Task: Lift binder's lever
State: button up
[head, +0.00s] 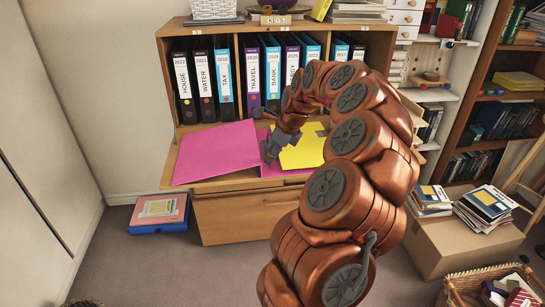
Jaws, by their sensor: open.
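A pink binder (217,152) lies open on the bureau's fold-down desk surface, its large pink cover to the left. A yellow sheet (305,149) lies on its right part, with a pink edge showing below. My gripper (265,134) is open over the middle of the binder, near the left edge of the yellow sheet. I see nothing held between its fingers. The lever cannot be made out; my gripper and arm cover much of that middle area. I cannot tell whether a finger touches the binder.
Upright binders (202,80) with labelled spines fill the shelf behind the desk surface (240,181). A blue box (159,213) lies on the floor at left. A cardboard box (445,240) with books stands at right. Floor in front of the bureau is clear.

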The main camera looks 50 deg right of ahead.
jog(key=shift+x, duration=1.05)
grip_shut()
